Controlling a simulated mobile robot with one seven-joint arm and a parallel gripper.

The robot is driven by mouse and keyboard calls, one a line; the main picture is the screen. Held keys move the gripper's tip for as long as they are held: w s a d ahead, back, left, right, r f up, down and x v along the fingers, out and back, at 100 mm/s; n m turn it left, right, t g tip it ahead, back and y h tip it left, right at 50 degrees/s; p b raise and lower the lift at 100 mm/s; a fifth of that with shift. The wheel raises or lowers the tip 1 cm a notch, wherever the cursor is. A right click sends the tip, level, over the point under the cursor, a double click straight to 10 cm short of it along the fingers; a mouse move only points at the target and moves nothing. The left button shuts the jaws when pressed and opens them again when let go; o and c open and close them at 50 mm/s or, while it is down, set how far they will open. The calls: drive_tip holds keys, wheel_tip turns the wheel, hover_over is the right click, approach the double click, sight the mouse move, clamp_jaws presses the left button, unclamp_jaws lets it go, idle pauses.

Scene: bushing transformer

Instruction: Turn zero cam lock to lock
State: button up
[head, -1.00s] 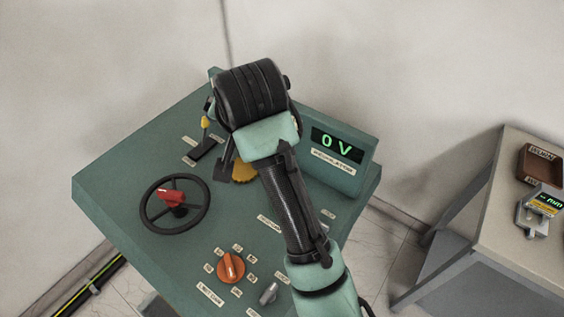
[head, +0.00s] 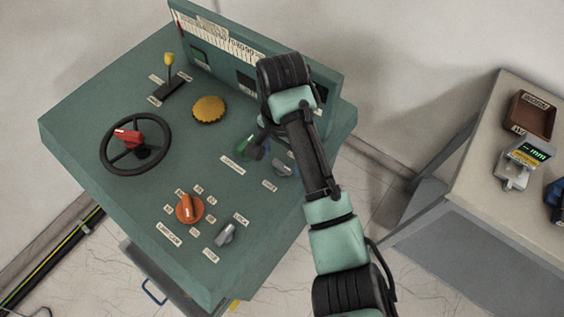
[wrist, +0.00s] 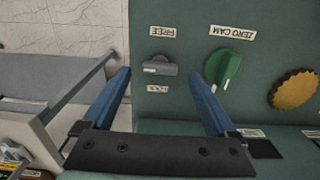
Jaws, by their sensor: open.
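The zero cam lock is a small grey knob (wrist: 160,68) in the wrist view, between a FREE label above and a LOCK label below, both upside down. Its bar lies roughly sideways. It also shows in the head view (head: 282,169), partly beside my arm. My gripper (wrist: 157,77) is open and empty, its two blue fingers pointing at the panel, with the knob between the fingertips in the picture. I cannot tell how far the tips are from it. In the head view the gripper is mostly hidden by my arm.
The green zero cam knob (wrist: 223,70) is just right of the lock, with a yellow scalloped knob (wrist: 294,90) beyond. The green panel also bears a black handwheel (head: 110,155), an orange selector (head: 189,209) and another grey knob (head: 225,234). A side table (head: 480,150) stands right.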

sight(282, 168)
drive_tip(key=shift+f, duration=1.35)
drive_tip(key=c, duration=1.4)
drive_tip(key=shift+o, duration=0.2)
